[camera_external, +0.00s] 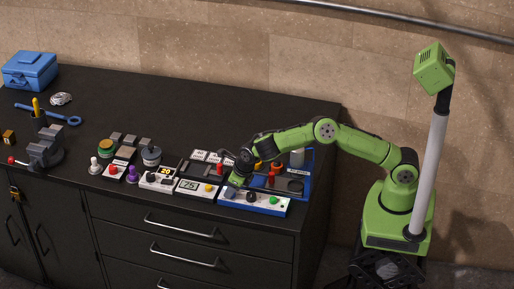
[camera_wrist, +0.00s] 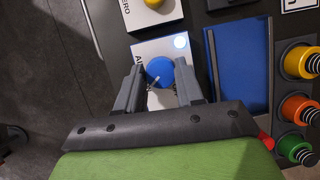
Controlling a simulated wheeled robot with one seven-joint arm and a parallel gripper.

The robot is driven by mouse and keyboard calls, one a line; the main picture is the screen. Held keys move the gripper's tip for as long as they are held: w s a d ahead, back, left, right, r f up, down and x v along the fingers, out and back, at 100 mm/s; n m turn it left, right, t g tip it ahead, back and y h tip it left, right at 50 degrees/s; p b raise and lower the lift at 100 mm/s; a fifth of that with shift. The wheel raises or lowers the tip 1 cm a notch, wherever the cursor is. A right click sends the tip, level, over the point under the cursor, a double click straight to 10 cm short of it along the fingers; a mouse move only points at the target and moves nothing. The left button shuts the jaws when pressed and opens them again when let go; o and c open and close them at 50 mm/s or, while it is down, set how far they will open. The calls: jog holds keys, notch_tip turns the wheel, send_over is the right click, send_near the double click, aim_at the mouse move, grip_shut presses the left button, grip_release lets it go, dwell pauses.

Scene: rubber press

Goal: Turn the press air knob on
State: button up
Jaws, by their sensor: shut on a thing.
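The air knob (camera_wrist: 160,69) is a round blue knob with a pale pointer line, on a white panel (camera_wrist: 146,47) with partly hidden lettering. My gripper (camera_wrist: 161,82) has its two grey fingers on either side of the knob, shut on it. A small round light (camera_wrist: 180,42) beside the knob looks bright bluish white.
Coloured knobs on springs, yellow (camera_wrist: 302,62), orange (camera_wrist: 298,108) and green (camera_wrist: 295,148), stand at the right of the wrist view. A vise (camera_external: 45,147) and blue toolbox (camera_external: 30,70) are farther left.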

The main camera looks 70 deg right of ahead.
jog(key=shift+w+r+m, duration=0.1)
jog(key=shift+m, duration=0.5)
jog(key=o, duration=1)
jog(key=v, duration=0.5)
jog(key=p+v, duration=0.1)
jog(key=v, duration=0.9)
jog(key=shift+a+r, duration=0.25)
jog(key=shift+a, duration=0.05)
